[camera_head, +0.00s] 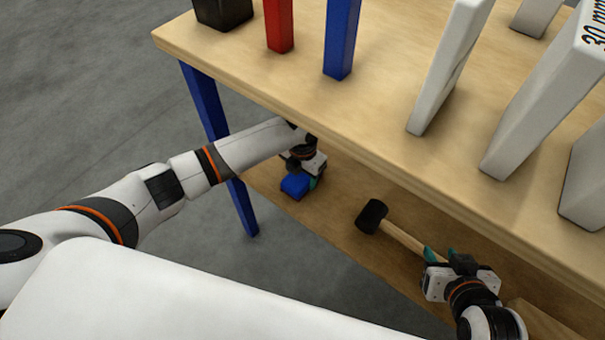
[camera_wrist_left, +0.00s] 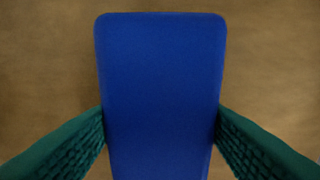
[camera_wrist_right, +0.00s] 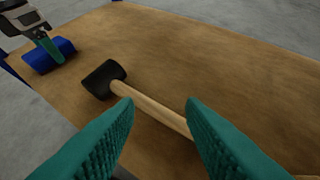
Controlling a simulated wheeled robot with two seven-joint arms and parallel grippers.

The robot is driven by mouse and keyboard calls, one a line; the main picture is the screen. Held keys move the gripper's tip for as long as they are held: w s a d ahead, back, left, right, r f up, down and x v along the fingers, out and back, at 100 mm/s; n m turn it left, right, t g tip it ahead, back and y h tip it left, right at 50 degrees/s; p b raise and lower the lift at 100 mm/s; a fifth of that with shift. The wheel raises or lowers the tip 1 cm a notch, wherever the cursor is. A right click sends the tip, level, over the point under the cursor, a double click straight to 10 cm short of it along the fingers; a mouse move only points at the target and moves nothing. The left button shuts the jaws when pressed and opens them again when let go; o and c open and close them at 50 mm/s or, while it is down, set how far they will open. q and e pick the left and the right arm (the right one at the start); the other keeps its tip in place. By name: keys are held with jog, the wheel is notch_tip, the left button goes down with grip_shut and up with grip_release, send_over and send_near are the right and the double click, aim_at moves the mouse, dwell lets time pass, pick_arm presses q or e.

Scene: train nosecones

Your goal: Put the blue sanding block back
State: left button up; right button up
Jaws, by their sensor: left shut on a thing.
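The blue sanding block (camera_head: 295,186) is at the left end of the lower shelf, under the tabletop. My left gripper (camera_head: 312,180) is shut on it. In the left wrist view the block (camera_wrist_left: 160,90) fills the middle, with a green finger against each side and brown shelf surface behind it. The right wrist view also shows the block (camera_wrist_right: 48,56) at the shelf's left end; I cannot tell whether it touches the shelf. My right gripper (camera_wrist_right: 160,118) is open and empty, above the shelf near the mallet's handle.
A mallet with a black head (camera_head: 371,216) and wooden handle (camera_head: 403,238) lies on the lower shelf (camera_head: 340,215) between the grippers. The tabletop (camera_head: 380,100) overhangs the shelf. A blue table leg (camera_head: 243,208) stands close to my left forearm. Red, blue and white blocks stand on top.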

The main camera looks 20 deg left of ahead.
pick_arm(q)
jog(key=shift+f, duration=0.1)
jog(key=o, duration=1)
jog(key=shift+c, duration=0.2)
